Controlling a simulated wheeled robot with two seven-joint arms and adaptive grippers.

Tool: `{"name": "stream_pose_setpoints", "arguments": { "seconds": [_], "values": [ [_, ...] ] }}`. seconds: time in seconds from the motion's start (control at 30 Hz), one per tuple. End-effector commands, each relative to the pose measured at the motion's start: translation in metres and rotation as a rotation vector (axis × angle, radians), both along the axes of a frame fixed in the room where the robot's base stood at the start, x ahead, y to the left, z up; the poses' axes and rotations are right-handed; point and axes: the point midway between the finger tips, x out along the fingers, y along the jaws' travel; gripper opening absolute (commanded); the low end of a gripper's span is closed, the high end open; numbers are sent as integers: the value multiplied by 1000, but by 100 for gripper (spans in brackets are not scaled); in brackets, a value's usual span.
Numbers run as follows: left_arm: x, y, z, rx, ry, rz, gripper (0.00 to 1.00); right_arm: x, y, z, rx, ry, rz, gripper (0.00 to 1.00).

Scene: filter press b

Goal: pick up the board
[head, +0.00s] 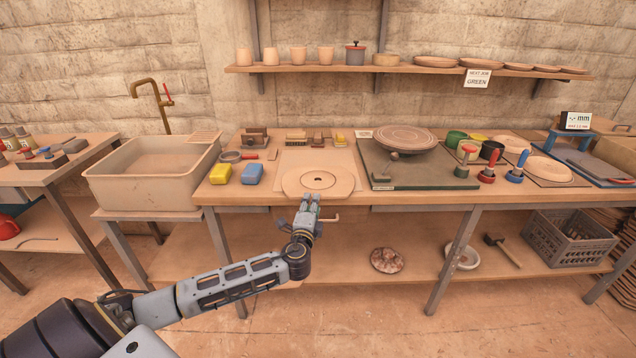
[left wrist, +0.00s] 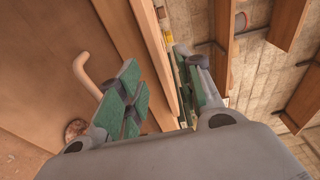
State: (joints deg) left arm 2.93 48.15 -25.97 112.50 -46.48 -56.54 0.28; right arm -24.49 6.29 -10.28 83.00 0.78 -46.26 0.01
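The board (head: 342,183) is a flat, pale wooden slab with rounded sides and a round outline with a small hole in it. It lies at the front edge of the workbench (head: 385,197). My left gripper (head: 309,201) is at the board's front edge, fingers pointing toward the bench. In the left wrist view the green-padded fingers (left wrist: 163,85) stand wide apart, with wooden edges beyond and between them. I cannot tell which of these edges is the board's, or whether a finger touches it. My right gripper is in neither view.
A sink (head: 150,185) stands left of the bench. Yellow and blue blocks (head: 253,173) lie left of the board, a green panel with a round disc (head: 404,140) right of it. A hook-like bar (head: 330,218) sticks out below the bench edge.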

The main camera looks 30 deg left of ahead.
Motion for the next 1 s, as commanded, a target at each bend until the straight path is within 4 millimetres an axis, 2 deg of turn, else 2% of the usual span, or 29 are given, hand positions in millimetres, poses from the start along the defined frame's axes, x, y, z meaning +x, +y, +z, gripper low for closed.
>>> {"name": "stream_pose_setpoints", "arguments": {
  "seconds": [0.4,0.9,0.93,1.0],
  "values": [
    [25,10,-1,-1,0,1,36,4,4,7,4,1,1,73],
    [26,11,-1,-1,1,0,36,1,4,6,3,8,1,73],
    [26,11,-1,-1,1,0,34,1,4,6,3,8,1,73],
    [26,11,-1,-1,1,0,25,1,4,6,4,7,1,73]
  ]
}}
